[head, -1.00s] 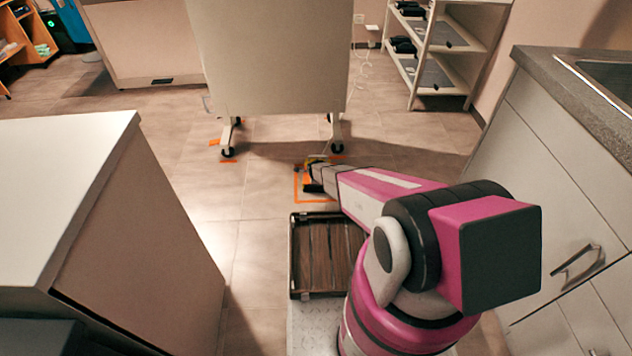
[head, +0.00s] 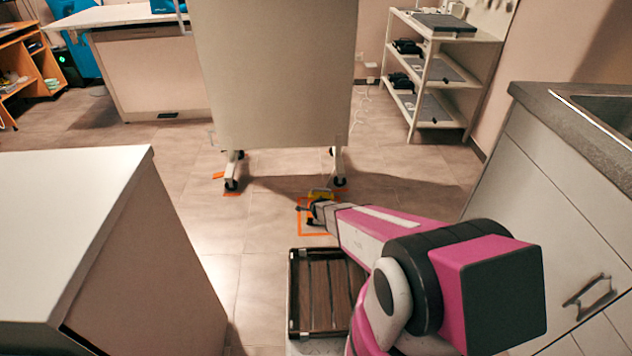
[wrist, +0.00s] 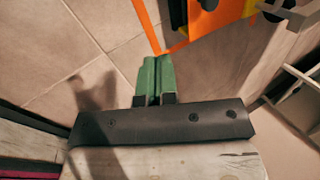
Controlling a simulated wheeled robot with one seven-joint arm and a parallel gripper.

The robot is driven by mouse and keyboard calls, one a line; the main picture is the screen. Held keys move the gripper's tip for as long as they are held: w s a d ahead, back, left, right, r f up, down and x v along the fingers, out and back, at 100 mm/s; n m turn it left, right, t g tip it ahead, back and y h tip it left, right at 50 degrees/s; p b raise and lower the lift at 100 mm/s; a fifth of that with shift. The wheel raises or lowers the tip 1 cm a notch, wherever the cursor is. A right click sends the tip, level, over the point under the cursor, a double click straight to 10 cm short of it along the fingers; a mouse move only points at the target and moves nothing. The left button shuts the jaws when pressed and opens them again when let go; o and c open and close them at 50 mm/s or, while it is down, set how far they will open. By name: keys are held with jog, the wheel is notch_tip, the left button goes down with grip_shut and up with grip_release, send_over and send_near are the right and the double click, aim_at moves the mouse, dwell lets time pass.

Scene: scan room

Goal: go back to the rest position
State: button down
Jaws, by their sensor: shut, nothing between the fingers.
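My gripper (wrist: 156,78) is in the wrist view. Its two green fingers lie together, shut and empty, above the tiled floor. In the head view my pink and white arm reaches forward and low, and hides the fingers. An orange tape outline (head: 301,222) is on the floor by the arm's far end; its corner also shows beyond the fingers in the wrist view (wrist: 148,30). A yellow and dark object (head: 320,194) is at that outline, partly hidden by the arm.
A slatted wooden tray with a dark rim (head: 291,290) is left of my arm. A white counter (head: 70,200) stands left, grey-topped cabinets (head: 550,190) right. A wheeled white panel (head: 275,75) stands ahead, a shelf rack (head: 440,75) behind right. Floor between counter and tray is clear.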

jog(key=s+d+r+n+g, duration=0.1)
jog(key=s+d+r+n, duration=0.3)
jog(key=r, duration=0.8)
jog(key=s+d+r+n+g, duration=0.2)
jog(key=s+d+r+n, duration=0.2)
jog(key=s+r+n, duration=0.4)
jog(key=s+d+r+n+g, duration=0.2)
jog(key=s+d+r+n, duration=0.2)
jog(key=r, duration=1.4)
jog(key=shift+s+r+n, duration=0.25)
jog(key=shift+s+n, duration=1.35)
jog(key=shift+s, duration=0.5)
jog(key=shift+d, duration=0.1)
